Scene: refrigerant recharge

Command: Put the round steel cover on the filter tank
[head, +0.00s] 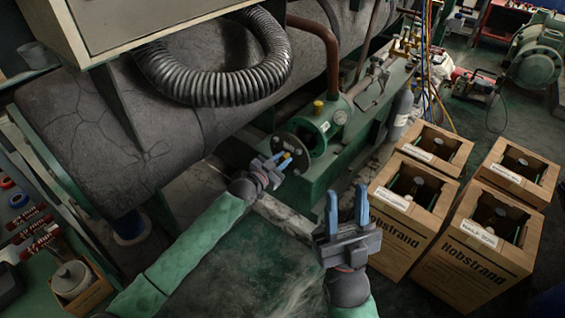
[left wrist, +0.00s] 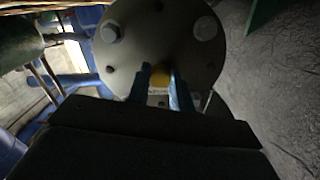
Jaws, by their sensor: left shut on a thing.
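The round steel cover (head: 295,142) is a dark grey disc with bolt heads and small holes, at the near end of the green filter tank (head: 333,118). My left gripper (head: 282,160) is shut on a yellow knob at the front of the cover. In the left wrist view the cover (left wrist: 160,38) fills the top middle, with the yellow knob (left wrist: 161,75) between the fingertips. I cannot tell whether the cover is seated flush; the tank mouth is mostly hidden behind it. My right gripper (head: 347,208) is open and empty, its fingers pointing up.
Several open cardboard boxes (head: 470,250) with bottles stand on the right. A large dark cylinder (head: 75,130) and a ribbed hose (head: 215,85) lie at upper left. A tool shelf (head: 35,225) is at far left. Floor between my arms is clear.

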